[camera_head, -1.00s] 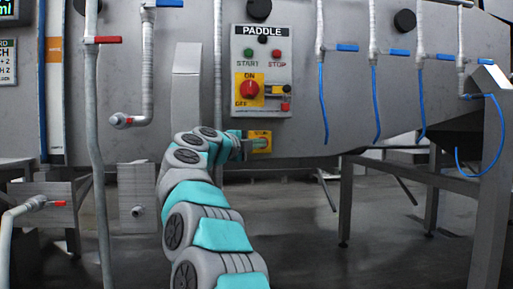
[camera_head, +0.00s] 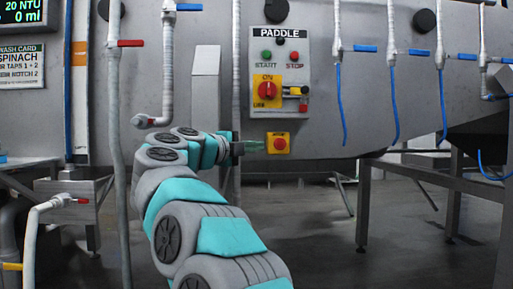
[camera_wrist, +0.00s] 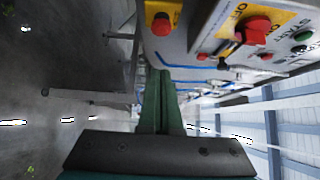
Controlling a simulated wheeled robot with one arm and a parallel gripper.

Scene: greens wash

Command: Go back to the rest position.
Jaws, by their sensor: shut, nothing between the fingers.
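My gripper (camera_head: 262,146) is shut and empty, with its green fingers pointing right in the head view. The fingers are together in the wrist view (camera_wrist: 160,75). My arm reaches up from the bottom of the head view. The fingertips appear just left of a red button on a yellow plate (camera_head: 279,143), which also shows at the top of the wrist view (camera_wrist: 161,24). I see no contact with it, but cannot tell the depth of the gap.
The PADDLE panel (camera_head: 280,70) has a red knob (camera_head: 267,90) on yellow. Pipes with red-handled taps (camera_head: 131,43) stand at left, and blue-handled taps (camera_head: 365,48) with blue hoses at right. A grey metal stand (camera_head: 362,205) is at right. The floor (camera_head: 310,225) between is open.

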